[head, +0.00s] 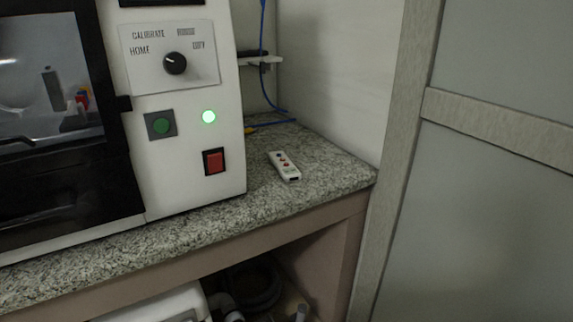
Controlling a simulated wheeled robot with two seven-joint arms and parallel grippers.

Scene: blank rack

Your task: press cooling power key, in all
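No key marked for cooling power can be read in the head view. A small white remote (284,166) with a few coloured keys lies on the granite counter, right of a white machine (190,185); its key markings are too small to read. The machine's front has a red rocker switch (213,161), a green button (161,125) on a grey plate, a lit green lamp (209,116) and a black dial (175,63) with labels around it, among them HOME and CALIBRATE. Neither of my grippers is in view.
The granite counter (325,170) is clear around the remote and ends at a front edge. A blue cable (265,70) runs down the wall behind. A framed panel (500,190) stands at the right. Pipes and a white box (165,305) are under the counter.

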